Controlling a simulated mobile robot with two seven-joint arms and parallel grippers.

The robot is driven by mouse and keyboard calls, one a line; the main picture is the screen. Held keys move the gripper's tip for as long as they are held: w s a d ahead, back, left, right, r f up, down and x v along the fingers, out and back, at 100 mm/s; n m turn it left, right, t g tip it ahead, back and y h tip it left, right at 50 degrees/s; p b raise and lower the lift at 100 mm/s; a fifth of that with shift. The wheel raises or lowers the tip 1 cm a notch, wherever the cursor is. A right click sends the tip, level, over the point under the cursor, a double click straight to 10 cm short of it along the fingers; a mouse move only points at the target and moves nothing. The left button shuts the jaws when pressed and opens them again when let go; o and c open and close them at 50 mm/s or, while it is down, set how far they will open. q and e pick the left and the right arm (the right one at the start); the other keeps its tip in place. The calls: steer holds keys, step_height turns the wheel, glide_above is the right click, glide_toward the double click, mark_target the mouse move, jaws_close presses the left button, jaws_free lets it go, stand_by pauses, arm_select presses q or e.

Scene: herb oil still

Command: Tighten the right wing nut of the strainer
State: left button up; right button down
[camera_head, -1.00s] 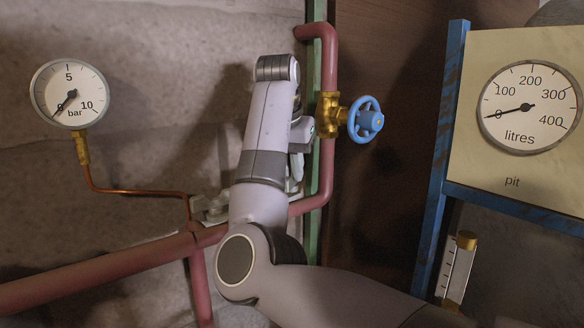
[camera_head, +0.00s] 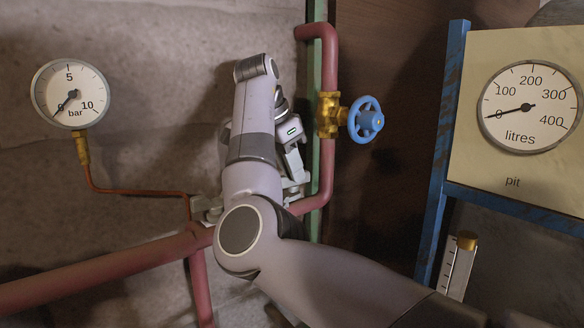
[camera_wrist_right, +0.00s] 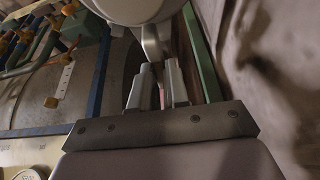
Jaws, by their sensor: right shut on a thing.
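The strainer sits in the red pipe run, mostly hidden behind my right arm in the head view. A pale grey metal piece of it (camera_head: 205,208) shows left of the arm. My right gripper (camera_head: 294,172) is partly behind my arm, right of the forearm and close to the pipe. In the right wrist view my fingers (camera_wrist_right: 158,66) reach up to a pale grey rounded body, with a narrow piece (camera_wrist_right: 154,46) at the fingertips. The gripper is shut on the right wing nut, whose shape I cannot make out. My left gripper is out of view.
A brass valve with a blue handwheel (camera_head: 365,120) is close right of my gripper. A green upright (camera_head: 314,225) stands behind the red pipe (camera_head: 100,268). A bar gauge (camera_head: 70,94) is at left. A litres gauge (camera_head: 530,107) on a blue frame (camera_head: 440,180) is at right.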

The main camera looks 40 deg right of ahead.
stand_by(0.4)
steer(key=c, duration=1.1)
jaws_free()
steer(key=shift+v, duration=3.6)
